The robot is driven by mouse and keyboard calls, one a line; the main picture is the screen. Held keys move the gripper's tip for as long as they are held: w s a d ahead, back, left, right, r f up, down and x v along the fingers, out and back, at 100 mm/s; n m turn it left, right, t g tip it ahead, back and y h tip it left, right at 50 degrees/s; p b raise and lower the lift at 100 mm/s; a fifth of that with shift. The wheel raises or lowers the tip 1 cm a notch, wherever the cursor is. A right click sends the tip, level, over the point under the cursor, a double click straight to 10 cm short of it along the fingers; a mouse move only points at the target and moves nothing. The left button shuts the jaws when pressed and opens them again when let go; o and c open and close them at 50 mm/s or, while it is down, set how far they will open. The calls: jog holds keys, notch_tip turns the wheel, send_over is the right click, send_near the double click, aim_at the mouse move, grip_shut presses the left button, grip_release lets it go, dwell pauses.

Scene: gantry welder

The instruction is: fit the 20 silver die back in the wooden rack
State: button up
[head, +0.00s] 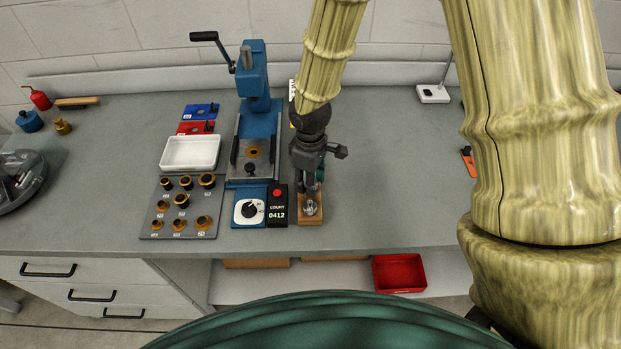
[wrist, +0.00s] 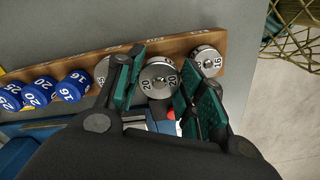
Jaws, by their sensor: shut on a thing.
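The silver 20 die (wrist: 160,80) is between the fingers of my gripper (wrist: 163,88), which is shut on it. Its face with the number 20 shows in the wrist view. The wooden rack (wrist: 140,48) runs behind and under it, and the die lies over the rack's span between two other silver dies. I cannot tell whether it is seated or just above the rack. In the head view my gripper (head: 311,188) points down over the rack (head: 310,221), hiding most of it.
A silver 16 die (wrist: 207,61) sits at the rack's right end. Another silver die (wrist: 102,68) is partly hidden by my left finger. Blue dies (wrist: 72,86) stand further left.

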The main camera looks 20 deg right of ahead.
jog(key=shift+f, duration=0.35)
jog(key=shift+r+p, duration=0.45)
jog(key=shift+p, duration=0.2)
dwell(1.6)
jog(key=shift+f, duration=0.45)
dwell(0.4)
jog(key=shift+r, duration=0.4)
dwell(0.5)
jog(key=o, duration=1.3)
notch_tip(320, 180, up, 12)
